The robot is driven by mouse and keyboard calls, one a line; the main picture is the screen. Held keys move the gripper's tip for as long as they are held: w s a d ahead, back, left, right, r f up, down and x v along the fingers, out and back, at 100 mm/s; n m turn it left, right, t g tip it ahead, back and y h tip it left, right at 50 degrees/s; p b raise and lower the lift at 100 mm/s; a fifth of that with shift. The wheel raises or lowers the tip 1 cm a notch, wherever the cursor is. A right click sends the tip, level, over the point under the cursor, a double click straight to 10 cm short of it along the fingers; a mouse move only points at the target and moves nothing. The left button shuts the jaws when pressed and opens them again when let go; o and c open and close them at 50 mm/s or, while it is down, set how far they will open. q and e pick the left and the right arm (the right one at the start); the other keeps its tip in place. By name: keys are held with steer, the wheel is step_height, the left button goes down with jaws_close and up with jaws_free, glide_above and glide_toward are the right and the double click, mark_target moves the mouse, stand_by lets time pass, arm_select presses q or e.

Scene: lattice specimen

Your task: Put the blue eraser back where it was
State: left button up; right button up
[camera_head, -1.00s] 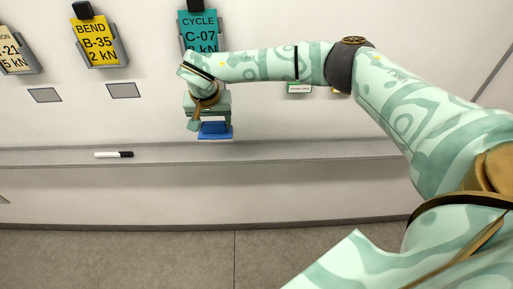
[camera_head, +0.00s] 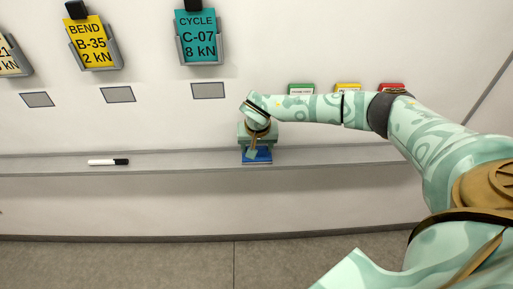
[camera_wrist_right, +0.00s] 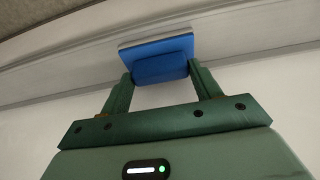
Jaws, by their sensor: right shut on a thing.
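The blue eraser (camera_head: 258,157) shows at the ledge in the head view, just below my right gripper (camera_head: 257,150). In the right wrist view the eraser (camera_wrist_right: 160,57) has a blue body and a pale grey layer, and sits between the two fingertips of my right gripper (camera_wrist_right: 160,78), which is shut on it. The ledge (camera_head: 340,154) runs along the wall behind the eraser. I cannot tell whether the eraser touches the ledge. My left gripper is not in view.
A black and white marker (camera_head: 108,162) lies on the ledge to the left. Yellow (camera_head: 95,42) and teal (camera_head: 199,36) cards hang in holders above. Small green (camera_head: 301,89), yellow (camera_head: 347,87) and red (camera_head: 392,87) labelled items are on the wall at right. The ledge between marker and eraser is clear.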

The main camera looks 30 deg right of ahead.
steer(key=o, duration=1)
steer(key=shift+f, duration=0.1)
steer(key=shift+s, duration=0.1)
